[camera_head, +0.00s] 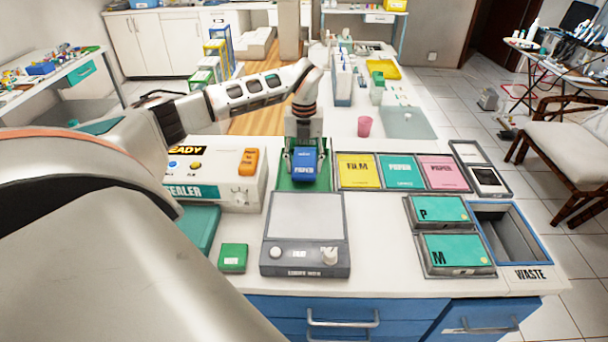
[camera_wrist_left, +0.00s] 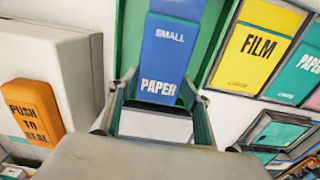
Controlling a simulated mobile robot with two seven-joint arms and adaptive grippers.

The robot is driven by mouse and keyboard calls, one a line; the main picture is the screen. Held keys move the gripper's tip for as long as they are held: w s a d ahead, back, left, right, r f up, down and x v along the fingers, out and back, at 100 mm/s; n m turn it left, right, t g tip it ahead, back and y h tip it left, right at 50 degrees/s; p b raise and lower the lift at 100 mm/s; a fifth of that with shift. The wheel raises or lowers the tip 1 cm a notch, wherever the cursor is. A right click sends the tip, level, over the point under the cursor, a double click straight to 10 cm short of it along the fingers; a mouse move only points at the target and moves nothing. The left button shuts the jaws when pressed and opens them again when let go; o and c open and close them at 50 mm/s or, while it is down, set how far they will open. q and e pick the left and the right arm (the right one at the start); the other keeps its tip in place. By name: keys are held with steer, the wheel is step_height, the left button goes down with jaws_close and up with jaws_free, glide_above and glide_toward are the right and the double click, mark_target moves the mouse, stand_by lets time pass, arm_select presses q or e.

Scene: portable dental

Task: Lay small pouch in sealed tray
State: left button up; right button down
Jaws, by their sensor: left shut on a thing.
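The small pouch (camera_head: 304,168) is a blue packet; the wrist view shows it too (camera_wrist_left: 168,60), with the words SMALL and PAPER. My left gripper (camera_head: 303,158) comes down over it and is shut on it, one finger at each side; the gripper also shows in the wrist view (camera_wrist_left: 158,98). The pouch is over a green tray (camera_head: 285,184), which also shows in the wrist view (camera_wrist_left: 130,42). Whether the pouch touches the tray floor I cannot tell. No label reads on this tray. My right gripper is not in view.
The sealer (camera_head: 222,192) stands close at the left, with an orange button. FILM (camera_head: 359,171) and PAPER (camera_head: 401,172) trays adjoin on the right. A scale (camera_head: 306,268) is in front. The WASTE bin (camera_head: 482,218) is at the right; a pink cup (camera_head: 365,126) stands behind.

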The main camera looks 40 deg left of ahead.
arm_select(q)
steer(key=shift+f, duration=2)
steer(key=shift+f, duration=0.15)
steer(key=o, duration=1.1)
steer(key=shift+o, duration=0.2)
step_height(320, 180, up, 12)
steer(key=shift+r, duration=0.15)
